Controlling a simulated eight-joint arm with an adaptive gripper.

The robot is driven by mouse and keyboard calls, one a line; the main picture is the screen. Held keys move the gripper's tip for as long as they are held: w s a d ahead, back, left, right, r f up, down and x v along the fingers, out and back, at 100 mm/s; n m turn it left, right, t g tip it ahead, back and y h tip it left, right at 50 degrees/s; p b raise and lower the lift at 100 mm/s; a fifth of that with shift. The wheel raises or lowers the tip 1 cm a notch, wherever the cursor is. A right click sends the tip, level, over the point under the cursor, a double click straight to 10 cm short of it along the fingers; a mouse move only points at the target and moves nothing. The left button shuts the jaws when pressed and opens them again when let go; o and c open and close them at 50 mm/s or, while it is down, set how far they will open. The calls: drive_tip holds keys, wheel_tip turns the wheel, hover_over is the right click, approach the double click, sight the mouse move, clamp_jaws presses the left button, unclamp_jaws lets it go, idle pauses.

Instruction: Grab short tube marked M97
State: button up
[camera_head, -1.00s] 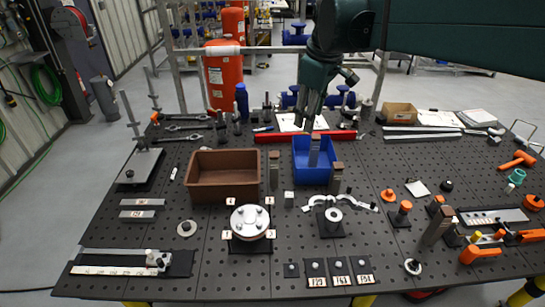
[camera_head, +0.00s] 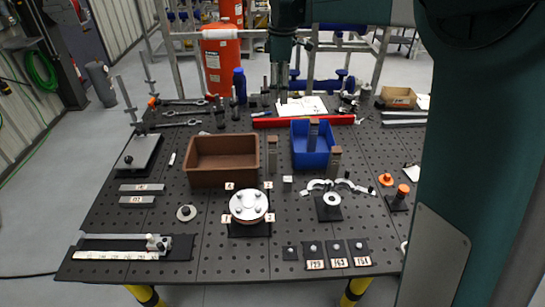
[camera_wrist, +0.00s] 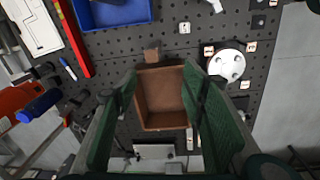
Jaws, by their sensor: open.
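No mark M97 can be read in either view. Three upright square tubes with brownish tops stand by the bins: one beside the brown bin (camera_head: 272,153), one at the blue bin (camera_head: 314,133), one to its right (camera_head: 334,162). A brownish tube top also shows at the brown bin's edge in the wrist view (camera_wrist: 151,54). Two short grey bars with white labels (camera_head: 142,187) (camera_head: 137,200) lie at left; their text is unclear. My gripper (camera_head: 283,98) hangs above the back of the table. In the wrist view it is open and empty (camera_wrist: 160,75), fingers framing the brown bin below.
The brown bin (camera_head: 190,178) and blue bin (camera_head: 300,160) stand mid-table. A red bar (camera_head: 265,123) lies behind them. A round silver fixture (camera_head: 249,205) and several small labelled blocks (camera_head: 338,262) are in front. My arm hides the table's right side.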

sight(271, 138)
drive_tip(key=shift+n+g, duration=0.4)
drive_tip(key=shift+n, duration=0.5)
drive_tip(key=w+a+f, duration=0.1)
drive_tip(key=f, duration=0.7)
drive_tip(key=w+a+f, duration=0.1)
drive_tip(key=w+f, duration=0.1)
drive_tip(key=f, duration=0.6)
drive_tip(key=w+a+f, duration=0.1)
drive_tip(key=f, duration=0.8)
drive_tip(key=shift+w, duration=0.4)
drive_tip(key=shift+f, duration=0.35)
drive_tip(key=shift+f, duration=0.1)
drive_tip(key=shift+f, duration=1.2)
drive_tip(key=shift+f, duration=0.1)
drive_tip(key=shift+d+f+p, duration=0.15)
drive_tip(key=shift+f+p, duration=0.1)
drive_tip(key=shift+f, duration=1)
drive_tip(key=shift+d+f+p, duration=0.1)
drive_tip(key=shift+f+p, duration=0.15)
drive_tip(key=shift+f, duration=1)
drive_tip(key=shift+c, duration=0.3)
